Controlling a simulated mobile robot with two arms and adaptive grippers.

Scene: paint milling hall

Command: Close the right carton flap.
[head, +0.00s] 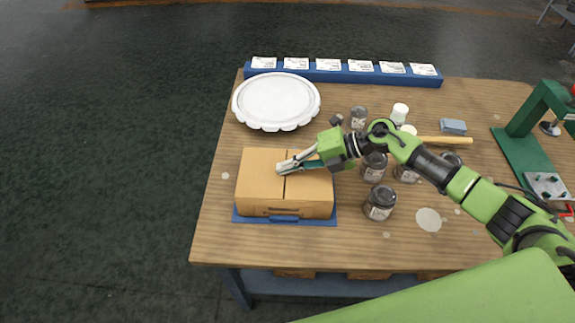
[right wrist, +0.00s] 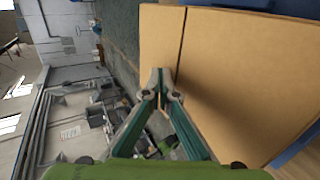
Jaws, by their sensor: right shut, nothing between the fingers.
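The brown carton (head: 286,208) sits on a blue mat (head: 237,217) near the table's front left. Its left flap (head: 258,170) and right flap (head: 312,187) both look flat across the top, with a thin dark seam between them. My right gripper (head: 280,169) is shut and empty, reaching from the right over the right flap, its tips at the seam. In the right wrist view the shut fingertips (right wrist: 161,76) are close to the carton top; I cannot tell whether they touch it. My left gripper is out of view.
A white scalloped plate (head: 277,101) lies behind the carton. Several dark jars (head: 380,203) stand to its right, beneath and beside my right arm. A blue rack with cards (head: 345,75) runs along the back edge. A green stand (head: 528,140) is at the right.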

